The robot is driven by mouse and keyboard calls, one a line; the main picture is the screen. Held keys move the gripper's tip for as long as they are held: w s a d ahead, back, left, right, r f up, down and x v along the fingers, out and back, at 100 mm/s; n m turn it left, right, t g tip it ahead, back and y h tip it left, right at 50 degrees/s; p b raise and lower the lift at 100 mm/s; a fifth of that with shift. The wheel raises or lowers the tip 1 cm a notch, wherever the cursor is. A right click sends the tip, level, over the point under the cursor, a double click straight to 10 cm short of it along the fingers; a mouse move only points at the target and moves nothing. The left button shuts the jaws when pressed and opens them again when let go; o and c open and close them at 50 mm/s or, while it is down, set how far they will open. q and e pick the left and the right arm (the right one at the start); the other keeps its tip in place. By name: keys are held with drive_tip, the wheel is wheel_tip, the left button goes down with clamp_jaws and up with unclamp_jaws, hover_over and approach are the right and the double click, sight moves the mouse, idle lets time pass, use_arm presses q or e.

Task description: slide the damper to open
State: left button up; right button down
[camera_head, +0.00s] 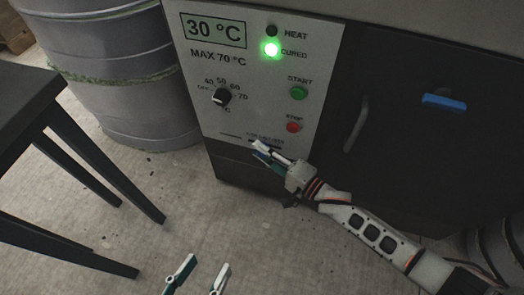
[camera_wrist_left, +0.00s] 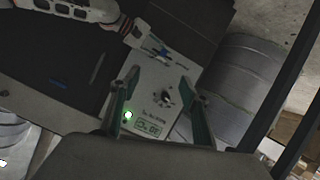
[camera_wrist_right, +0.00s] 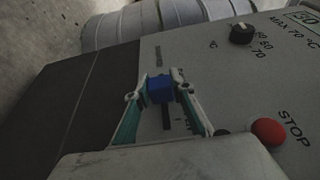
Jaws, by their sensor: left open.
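The damper is a blue slider knob (camera_wrist_right: 160,89) in a dark slot low on the oven's pale control panel (camera_head: 255,85). My right gripper (camera_wrist_right: 161,82) has its fingertips on both sides of the knob, closed on it with no clear gap. In the head view, the right gripper (camera_head: 260,153) is at the panel's bottom edge and mostly hides the slot. The slot shows below the knob in the right wrist view. My left gripper (camera_head: 200,278) is open and empty at the bottom of the head view, apart from the panel. Its spread fingers (camera_wrist_left: 158,98) show in the left wrist view.
The panel has a dial (camera_head: 222,97), a green start button (camera_head: 298,93), a red stop button (camera_head: 293,127) and a lit green lamp (camera_head: 271,49). A dark door with a handle (camera_head: 357,125) is right. A drum (camera_head: 125,70) and black table (camera_head: 35,95) are left.

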drive_tip(key=d, duration=0.2)
drive_tip(key=s+d+p, duration=0.1)
drive_tip(key=d, duration=0.1)
drive_tip(key=shift+s+f, duration=0.1)
drive_tip(key=shift+s, duration=0.1)
drive_tip(key=c, duration=1.7)
unclamp_jaws()
drive_tip(key=shift+d, duration=0.15)
use_arm(q)
drive_tip(key=shift+w+a+r+m, duration=0.2)
drive_tip(key=shift+w+a+m, duration=0.1)
drive_tip(key=shift+a+m, duration=0.5)
drive_tip(key=shift+s+f, duration=0.1)
use_arm(e)
drive_tip(key=v, duration=1.2)
drive_tip(key=shift+s, duration=0.1)
